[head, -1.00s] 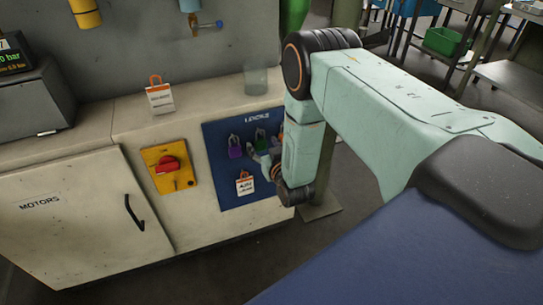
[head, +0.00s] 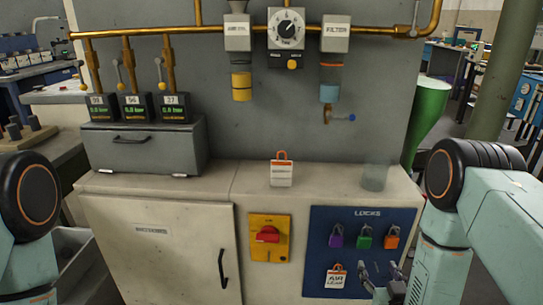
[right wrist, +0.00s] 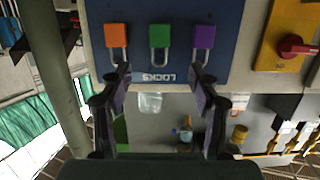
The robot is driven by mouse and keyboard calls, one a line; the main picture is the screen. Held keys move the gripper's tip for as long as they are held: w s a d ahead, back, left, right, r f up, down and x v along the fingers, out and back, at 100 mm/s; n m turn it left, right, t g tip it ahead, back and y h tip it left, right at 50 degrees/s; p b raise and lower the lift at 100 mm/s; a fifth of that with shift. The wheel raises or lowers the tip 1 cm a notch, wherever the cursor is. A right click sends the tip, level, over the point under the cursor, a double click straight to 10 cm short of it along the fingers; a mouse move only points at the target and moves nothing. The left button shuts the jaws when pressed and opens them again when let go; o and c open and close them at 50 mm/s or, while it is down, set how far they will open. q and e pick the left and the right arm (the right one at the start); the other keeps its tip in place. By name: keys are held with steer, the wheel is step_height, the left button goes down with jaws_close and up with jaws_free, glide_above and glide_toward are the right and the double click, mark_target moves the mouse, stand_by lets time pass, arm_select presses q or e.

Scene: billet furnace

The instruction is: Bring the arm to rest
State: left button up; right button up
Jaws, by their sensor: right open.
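My right arm comes in from the right in the head view. Its gripper (head: 385,283) is low in front of the blue LOCKS board (head: 345,222), at the board's lower right. In the right wrist view the gripper (right wrist: 160,78) has its two fingers spread with nothing between them. A purple padlock (head: 336,236), a green padlock (head: 364,237) and an orange padlock (head: 392,237) hang on the board, above the gripper in the head view. A tag (head: 336,277) hangs below the purple one. A link of my left arm shows at the left edge; its gripper is out of view.
The cabinet front has a red switch on a yellow plate (head: 268,237) and a black door handle (head: 222,268). A tagged padlock (head: 282,170) and a clear cup (head: 375,177) stand on its top. A green post (head: 508,70) rises at the right.

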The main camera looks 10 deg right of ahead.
steer(key=s+a+f+g+y, duration=0.1)
steer(key=s+a+f+g, duration=0.25)
steer(key=s+f, duration=0.2)
steer(key=s+a+f+g+y, duration=0.1)
steer(key=s+a+f+g, duration=0.1)
steer(key=s+f+g, duration=0.3)
steer(key=s+a+r+n+g+p, duration=0.1)
steer(key=s+a+g, duration=0.1)
steer(key=s, duration=0.8)
steer(key=s+a+r+n+g+y+p, duration=0.1)
steer(key=s+a+r+g, duration=0.1)
steer(key=s, duration=0.8)
steer(key=shift+a+g, duration=0.75)
steer(key=shift+g, duration=0.5)
